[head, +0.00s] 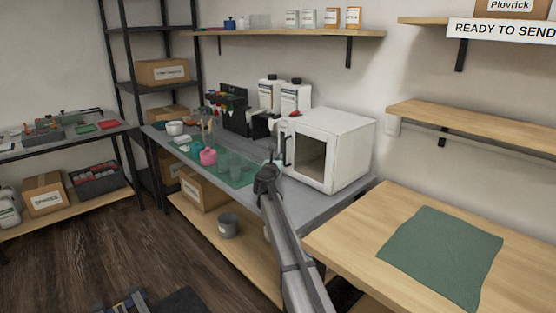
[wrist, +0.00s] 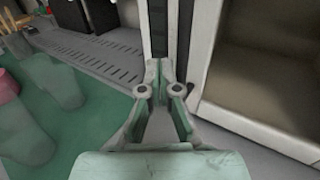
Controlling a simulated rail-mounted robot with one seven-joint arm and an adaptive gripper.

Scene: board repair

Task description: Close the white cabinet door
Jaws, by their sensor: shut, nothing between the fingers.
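The white cabinet (head: 345,140) stands on the grey workbench, its front opening showing a beige interior. The interior also shows at the right in the wrist view (wrist: 265,60). The white door (head: 280,150) appears as a narrow upright strip at the left of the opening, seen nearly edge-on, so its exact angle is hard to tell. A dark upright bar, likely its handle (wrist: 158,30), rises just beyond my fingertips in the wrist view. My gripper (head: 267,172) is shut and empty, in front of the door's left side; its fingertips (wrist: 160,75) are close to the bar, but contact cannot be told.
Left of the cabinet, a green mat (head: 235,173) holds a pink cup (head: 207,157) and clear cups. White bottles (head: 295,97) and a black organizer (head: 234,110) stand behind. A wooden table (head: 350,225) with a green cloth (head: 442,255) is at the right.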

